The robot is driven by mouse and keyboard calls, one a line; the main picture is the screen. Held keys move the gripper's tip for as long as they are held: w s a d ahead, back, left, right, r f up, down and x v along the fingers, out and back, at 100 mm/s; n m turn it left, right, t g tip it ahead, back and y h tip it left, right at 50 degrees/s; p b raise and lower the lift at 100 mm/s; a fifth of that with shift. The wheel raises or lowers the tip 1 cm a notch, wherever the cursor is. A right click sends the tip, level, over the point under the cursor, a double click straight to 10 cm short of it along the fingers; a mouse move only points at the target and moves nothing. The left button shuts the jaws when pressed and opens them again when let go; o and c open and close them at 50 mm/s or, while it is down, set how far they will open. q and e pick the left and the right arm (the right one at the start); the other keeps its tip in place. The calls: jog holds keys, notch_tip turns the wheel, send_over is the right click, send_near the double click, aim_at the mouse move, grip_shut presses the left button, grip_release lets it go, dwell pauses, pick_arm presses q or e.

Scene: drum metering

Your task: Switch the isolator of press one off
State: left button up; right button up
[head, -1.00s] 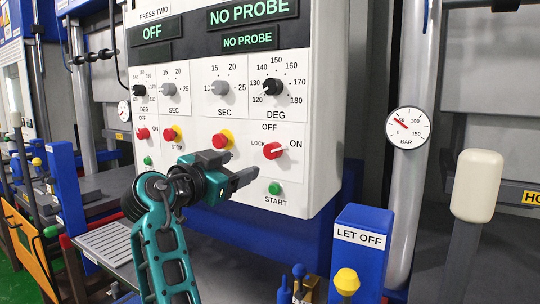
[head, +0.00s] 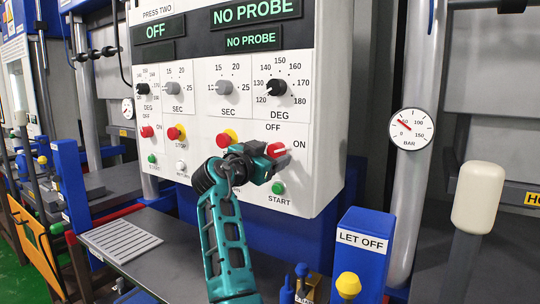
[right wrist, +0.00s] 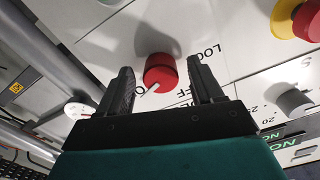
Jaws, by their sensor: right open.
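The red isolator knob (head: 276,149) is on the right half of the white panel, among the words OFF, ON and LOCK. Its white pointer leans right toward ON in the head view. In the right wrist view the knob (right wrist: 159,72) lies between the two fingers, with a gap on each side. My right gripper (head: 277,163) is open in front of the knob and partly hides it and the LOCK label; it also shows in the right wrist view (right wrist: 160,85). Another red knob (head: 146,131) is farther left, under PRESS TWO. My left gripper is not in view.
A yellow-collared red button (head: 227,138) is left of the gripper and a green START button (head: 278,188) is just below it. Dials (head: 277,87) are above. A blue LET OFF box (head: 361,262) and a pressure gauge (head: 410,129) stand to the right.

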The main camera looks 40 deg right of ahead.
jog(key=shift+c, duration=0.3)
jog(key=c, duration=1)
jog(key=shift+n, duration=0.4)
jog(key=n+p, duration=0.2)
jog(key=n, duration=0.1)
jog(key=shift+s+r+n, duration=0.1)
jog(key=shift+n, duration=0.2)
jog(key=n+p, duration=0.3)
jog(key=n, duration=0.3)
jog(key=shift+s+r+p, duration=0.1)
jog(key=shift+s+p, duration=0.05)
jog(key=shift+p, duration=0.25)
jog(key=n, duration=0.3)
jog(key=shift+p, duration=0.4)
jog(key=shift+n, duration=2.2)
